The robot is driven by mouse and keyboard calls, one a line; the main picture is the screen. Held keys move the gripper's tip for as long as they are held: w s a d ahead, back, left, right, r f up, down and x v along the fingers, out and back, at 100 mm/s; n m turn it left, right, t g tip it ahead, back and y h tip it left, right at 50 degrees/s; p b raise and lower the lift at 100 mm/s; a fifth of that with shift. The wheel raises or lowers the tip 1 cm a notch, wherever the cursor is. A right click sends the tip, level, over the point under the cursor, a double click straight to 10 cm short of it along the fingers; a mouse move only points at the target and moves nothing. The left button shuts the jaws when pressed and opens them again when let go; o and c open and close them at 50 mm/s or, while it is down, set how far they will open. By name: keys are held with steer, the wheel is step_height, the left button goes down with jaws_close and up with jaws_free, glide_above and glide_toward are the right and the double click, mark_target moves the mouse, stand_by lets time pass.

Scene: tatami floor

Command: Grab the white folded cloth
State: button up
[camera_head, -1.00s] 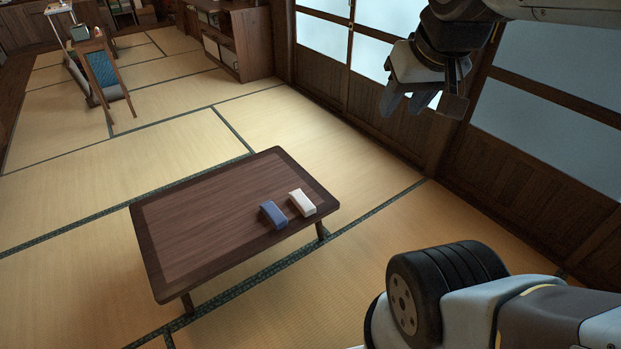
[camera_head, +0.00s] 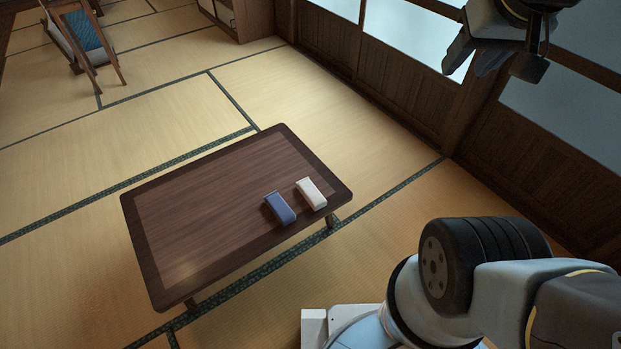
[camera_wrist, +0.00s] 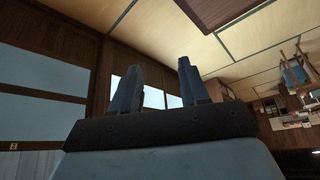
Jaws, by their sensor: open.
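The white folded cloth (camera_head: 311,193) lies on the right end of the low dark wooden table (camera_head: 190,215) in the head view. A blue folded cloth (camera_head: 279,208) lies just to its left, with a small gap between them. My gripper (camera_head: 468,62) is at the upper right of the head view, well away from the table. It is open and empty. Its two fingers stand apart in the wrist view (camera_wrist: 160,85). The cloths are not visible in the wrist view.
Tatami floor (camera_head: 120,140) around the table is clear. A wall of wood panels and pale panes (camera_head: 410,40) runs along the right. A folding chair with blue fabric (camera_head: 85,40) stands at the far left. A wooden cabinet (camera_head: 240,15) stands at the back.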

steer(key=shift+o, duration=0.8)
steer(key=shift+w, duration=0.15)
steer(key=o, duration=0.7)
steer(key=shift+n+t, duration=0.3)
steer(key=shift+t, duration=0.1)
steer(key=w, duration=0.3)
steer(key=w+f, duration=0.1)
steer(key=w, duration=0.7)
steer(key=shift+d+f, duration=0.2)
steer(key=shift+f, duration=0.05)
steer(key=shift+o, duration=0.7)
steer(key=w+a+f+t, duration=0.1)
steer(key=w+f, duration=0.4)
steer(key=w, duration=0.8)
steer(key=shift+a+n, duration=0.4)
steer(key=shift+a, duration=0.05)
steer(key=w+a+f+n+t+y, duration=0.1)
steer(key=w+a+f, duration=0.2)
steer(key=w+f, duration=0.7)
steer(key=w+a+f+n+t+y, duration=0.1)
steer(key=w+a+f, duration=0.3)
steer(key=w+f, duration=0.6)
steer(key=n+t+y, duration=0.2)
steer(key=n+y, duration=0.1)
steer(key=y, duration=0.2)
glide_toward(310, 189)
steer(key=x, duration=0.4)
steer(key=shift+w, duration=0.25)
steer(key=shift+x, duration=2.6)
